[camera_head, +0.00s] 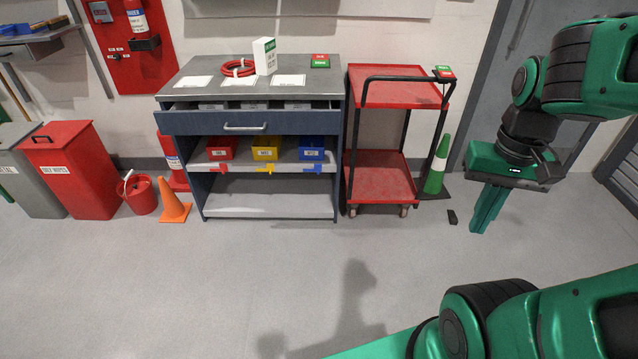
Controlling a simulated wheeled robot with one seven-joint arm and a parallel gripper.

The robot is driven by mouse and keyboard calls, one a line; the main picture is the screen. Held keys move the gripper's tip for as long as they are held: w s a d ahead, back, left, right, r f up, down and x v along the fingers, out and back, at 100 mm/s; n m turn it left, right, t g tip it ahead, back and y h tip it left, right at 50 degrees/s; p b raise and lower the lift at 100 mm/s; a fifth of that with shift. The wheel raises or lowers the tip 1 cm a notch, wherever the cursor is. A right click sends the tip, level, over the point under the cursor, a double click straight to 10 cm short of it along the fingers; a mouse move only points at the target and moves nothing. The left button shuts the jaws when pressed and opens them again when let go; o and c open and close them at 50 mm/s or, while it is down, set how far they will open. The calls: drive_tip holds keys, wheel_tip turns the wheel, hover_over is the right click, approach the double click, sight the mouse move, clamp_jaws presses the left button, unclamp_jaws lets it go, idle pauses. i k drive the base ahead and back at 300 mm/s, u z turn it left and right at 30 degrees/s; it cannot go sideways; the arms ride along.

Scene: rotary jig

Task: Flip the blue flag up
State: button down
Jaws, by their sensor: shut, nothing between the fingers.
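The blue flag (312,169) is a small blue piece at the front edge of the middle shelf, below the blue bin (311,148). It appears to hang down, but it is too small to be sure. A yellow flag (265,169) and a red flag (223,167) sit along the same edge to its left. My gripper (482,228) points down at the right, well apart from the flags, in front of the grey door. Its green fingers are shut and empty.
The workbench (330,185) has its drawer (240,122) pulled out above the shelf. A red cart (382,165), a green cone (437,168) and a small black object (452,217) stand between bench and gripper. The floor in front is clear.

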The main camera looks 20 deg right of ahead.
sight(318, 166)
drive_tip(key=z, duration=0.5)
drive_tip(key=i, duration=1.5)
